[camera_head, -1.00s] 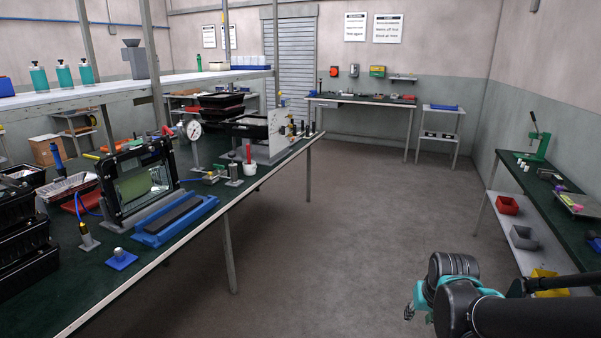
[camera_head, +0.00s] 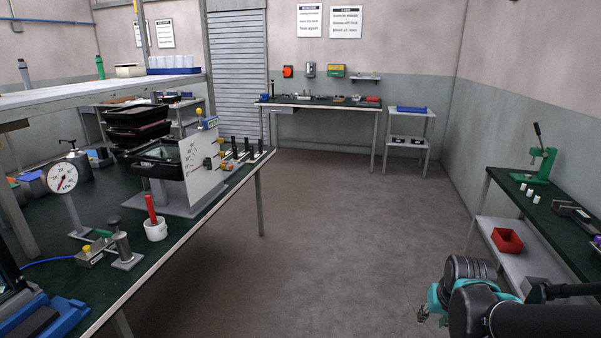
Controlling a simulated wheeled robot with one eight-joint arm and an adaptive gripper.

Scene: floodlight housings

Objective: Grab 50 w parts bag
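I cannot make out a 50 W parts bag in the head view; small items on the benches are too far off to tell. My gripper (camera_head: 424,316) shows only in part at the lower right, a teal end beside my dark arm, above the floor and left of the right bench. Its fingers are too small and partly hidden to tell whether they are open. It is well apart from every bench.
A green-topped bench (camera_head: 205,218) on the left carries a gauge (camera_head: 62,178), a white cup (camera_head: 155,230) and black trays (camera_head: 137,112). A right bench (camera_head: 508,198) holds a green press (camera_head: 542,160). A back bench (camera_head: 318,102) and small shelf (camera_head: 408,125) stand beyond clear floor (camera_head: 330,225).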

